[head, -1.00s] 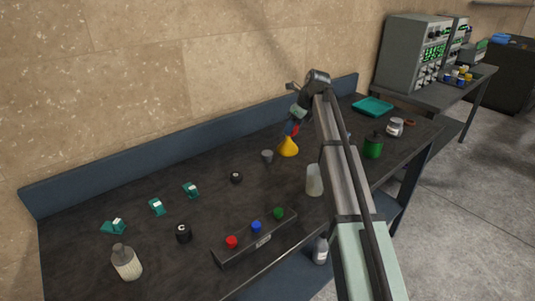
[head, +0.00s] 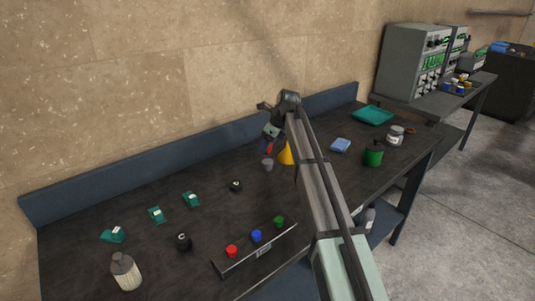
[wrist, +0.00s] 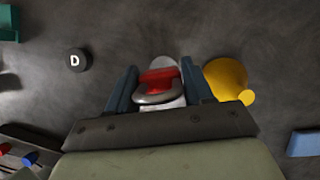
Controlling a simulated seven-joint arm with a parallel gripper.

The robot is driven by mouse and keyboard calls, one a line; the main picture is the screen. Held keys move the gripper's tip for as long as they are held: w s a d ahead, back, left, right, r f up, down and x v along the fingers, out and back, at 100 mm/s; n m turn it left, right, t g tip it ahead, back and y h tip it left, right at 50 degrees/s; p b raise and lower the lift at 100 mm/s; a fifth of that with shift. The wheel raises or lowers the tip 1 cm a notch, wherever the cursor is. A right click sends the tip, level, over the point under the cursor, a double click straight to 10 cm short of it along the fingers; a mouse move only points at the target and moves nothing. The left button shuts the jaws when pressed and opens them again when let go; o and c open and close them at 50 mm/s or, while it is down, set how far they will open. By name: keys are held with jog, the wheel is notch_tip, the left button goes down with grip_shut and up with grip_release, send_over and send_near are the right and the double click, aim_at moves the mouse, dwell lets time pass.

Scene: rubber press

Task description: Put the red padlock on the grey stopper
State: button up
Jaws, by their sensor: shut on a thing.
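My gripper (wrist: 157,80) is shut on the red padlock (wrist: 157,77), with one finger on each side of it and the grey shackle toward the palm in the wrist view. In the head view the padlock (head: 269,149) shows as a small red patch under the gripper. The grey stopper (head: 267,164) stands on the bench just below the padlock. In the wrist view a pale grey thing (wrist: 166,61), likely the stopper, shows partly behind the padlock. I cannot tell whether padlock and stopper touch.
A yellow funnel (head: 286,155) stands close to the right of the stopper. A small black round piece (head: 236,186) lies to the left, with several teal pieces (head: 190,199) beyond it. A rack with red, blue and green knobs (head: 256,248) is at the front.

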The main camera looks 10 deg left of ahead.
aim_at(270, 148)
jog(key=shift+f, duration=1.95)
jog(key=shift+f, duration=0.1)
jog(key=o, duration=1.1)
jog(key=v, duration=1.2)
